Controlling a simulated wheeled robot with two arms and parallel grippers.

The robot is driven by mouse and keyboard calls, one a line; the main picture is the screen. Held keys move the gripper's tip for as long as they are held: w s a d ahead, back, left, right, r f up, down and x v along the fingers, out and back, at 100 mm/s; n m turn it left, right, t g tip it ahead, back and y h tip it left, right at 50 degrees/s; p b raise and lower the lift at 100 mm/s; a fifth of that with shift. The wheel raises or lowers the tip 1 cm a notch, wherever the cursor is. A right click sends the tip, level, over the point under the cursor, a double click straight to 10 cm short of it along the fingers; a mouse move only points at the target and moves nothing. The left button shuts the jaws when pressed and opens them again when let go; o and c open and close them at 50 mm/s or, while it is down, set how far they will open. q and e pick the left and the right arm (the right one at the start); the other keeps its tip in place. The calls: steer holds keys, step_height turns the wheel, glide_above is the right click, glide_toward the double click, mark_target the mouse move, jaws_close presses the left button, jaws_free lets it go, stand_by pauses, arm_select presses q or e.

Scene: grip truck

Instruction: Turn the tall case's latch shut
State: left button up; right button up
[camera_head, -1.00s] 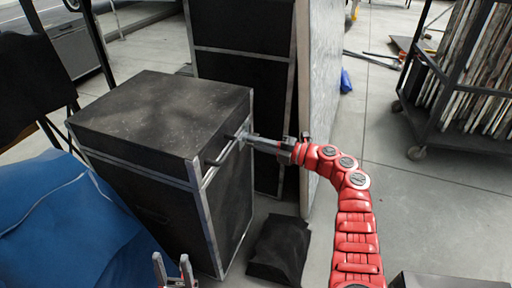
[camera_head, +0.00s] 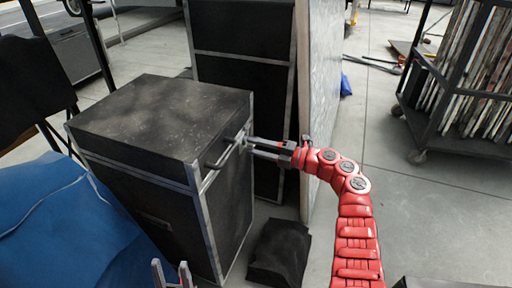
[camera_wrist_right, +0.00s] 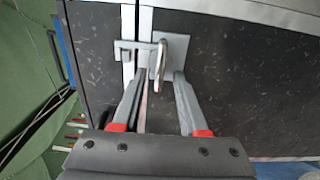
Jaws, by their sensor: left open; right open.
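The black case with metal edges (camera_head: 155,120) stands upright in the head view. Its metal latch (camera_head: 242,137) is near the top of the right side. In the wrist view the latch (camera_wrist_right: 160,58) is a grey plate with a thin oval turn piece standing lengthwise, beside the pale metal edge strip. My right gripper (camera_head: 250,147) is open at the latch. In the wrist view its fingertips (camera_wrist_right: 160,76) lie either side of the turn piece's lower end; I cannot tell whether they touch it. My left gripper (camera_head: 172,268) is open and empty at the bottom edge, apart from the case.
A bar handle (camera_head: 223,152) sticks out close to the latch. A taller black case (camera_head: 240,75) and a pale panel (camera_head: 318,80) stand behind. A blue cover (camera_head: 60,225) lies at left, a dark object (camera_head: 280,250) on the floor. A wheeled rack (camera_head: 460,100) stands right.

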steer(key=p+v, duration=0.3)
steer(key=v, duration=1.4)
steer(key=shift+d, duration=0.25)
